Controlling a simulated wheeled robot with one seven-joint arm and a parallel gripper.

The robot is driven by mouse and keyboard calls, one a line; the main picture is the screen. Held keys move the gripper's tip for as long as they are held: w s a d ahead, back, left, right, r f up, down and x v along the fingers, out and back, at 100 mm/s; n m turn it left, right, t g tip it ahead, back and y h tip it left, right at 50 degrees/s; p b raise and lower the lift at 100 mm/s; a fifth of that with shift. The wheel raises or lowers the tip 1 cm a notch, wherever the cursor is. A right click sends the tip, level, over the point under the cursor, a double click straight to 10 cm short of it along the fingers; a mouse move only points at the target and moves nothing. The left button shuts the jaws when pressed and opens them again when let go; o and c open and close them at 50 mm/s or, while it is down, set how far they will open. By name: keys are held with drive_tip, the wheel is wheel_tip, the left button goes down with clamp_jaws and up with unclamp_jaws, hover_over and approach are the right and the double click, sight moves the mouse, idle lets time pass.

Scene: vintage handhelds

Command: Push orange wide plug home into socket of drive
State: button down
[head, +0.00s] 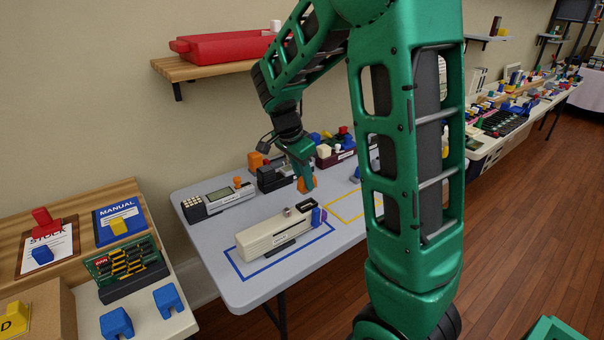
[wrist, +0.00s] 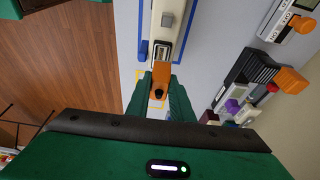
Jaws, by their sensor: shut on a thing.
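The drive is a long cream device (head: 265,235) lying inside a blue outline on the grey table. In the wrist view its body (wrist: 163,32) runs up from the middle, with a pale slot-like socket (wrist: 163,52) at its near end. My gripper (head: 304,187) is low over the table near the drive's right end. In the wrist view my gripper (wrist: 162,92) is shut on the orange wide plug (wrist: 161,75), which points at the socket. The plug also shows in the head view (head: 301,184). I cannot tell whether plug and socket touch.
A grey handheld with a screen (head: 217,199) and dark devices (head: 272,180) stand along the back. A yellow outline (head: 335,216) lies to the right. A red tray (head: 220,47) sits on the shelf above.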

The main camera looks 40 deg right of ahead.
sight(304, 193)
drive_tip(key=shift+f, duration=1.6)
drive_tip(key=shift+s+f, duration=0.15)
drive_tip(key=shift+f, duration=1.05)
idle(0.6)
drive_tip(key=c, duration=1.5)
unclamp_jaws()
drive_tip(key=shift+r, duration=0.15)
drive_tip(key=v, duration=1)
drive_tip(key=shift+a+r, duration=0.15)
drive_tip(key=shift+r, duration=0.05)
drive_tip(key=s+n+y, duration=0.1)
drive_tip(key=s+n, duration=0.2)
drive_tip(key=s, duration=0.6)
drive_tip(key=s+n+y, duration=0.1)
drive_tip(key=s+n, duration=0.3)
drive_tip(key=s, duration=0.5)
drive_tip(key=s+d+f+n+y, duration=0.1)
drive_tip(key=s+n, duration=0.3)
drive_tip(key=s, duration=0.6)
drive_tip(key=shift+d+y, duration=0.1)
drive_tip(key=shift+y, duration=0.2)
